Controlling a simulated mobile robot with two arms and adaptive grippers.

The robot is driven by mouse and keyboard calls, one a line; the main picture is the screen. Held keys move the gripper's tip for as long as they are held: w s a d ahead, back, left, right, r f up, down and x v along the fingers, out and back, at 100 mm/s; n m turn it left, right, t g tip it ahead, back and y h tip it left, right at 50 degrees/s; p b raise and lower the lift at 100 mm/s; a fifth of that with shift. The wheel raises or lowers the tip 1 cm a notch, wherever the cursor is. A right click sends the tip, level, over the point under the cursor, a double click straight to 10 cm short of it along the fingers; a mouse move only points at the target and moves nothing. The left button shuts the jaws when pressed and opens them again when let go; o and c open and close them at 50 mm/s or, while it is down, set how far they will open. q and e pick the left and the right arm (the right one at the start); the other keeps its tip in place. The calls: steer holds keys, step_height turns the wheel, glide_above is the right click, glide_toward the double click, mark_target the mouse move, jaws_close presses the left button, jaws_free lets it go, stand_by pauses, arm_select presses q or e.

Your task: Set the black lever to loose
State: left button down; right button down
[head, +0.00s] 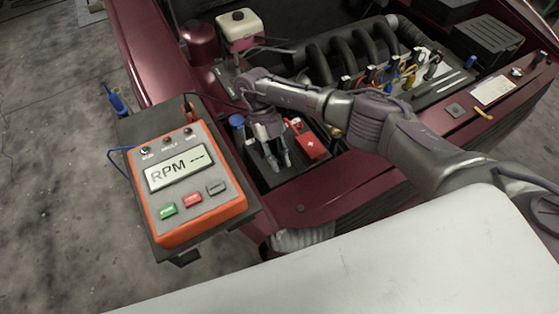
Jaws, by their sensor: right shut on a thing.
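My right gripper (277,163) reaches down over the dark battery (262,181) at the front of the engine bay, left of a red cover with a white cross (308,147). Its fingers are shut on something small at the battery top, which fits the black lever. The lever itself cannot be made out, as the fingers and the dark surface hide it. Its setting cannot be read. My left gripper is not in view.
An orange meter (196,218) reading "RPM ---" sits on a dark stand left of the battery. The maroon car body (345,190) surrounds the bay. Engine pipes (345,52) and coloured leads lie behind my right arm. A pale flat surface (430,262) fills the front.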

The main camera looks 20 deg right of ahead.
steer(key=c, duration=1)
jaws_free()
steer(key=shift+w, duration=0.1)
steer(key=v, duration=1.2)
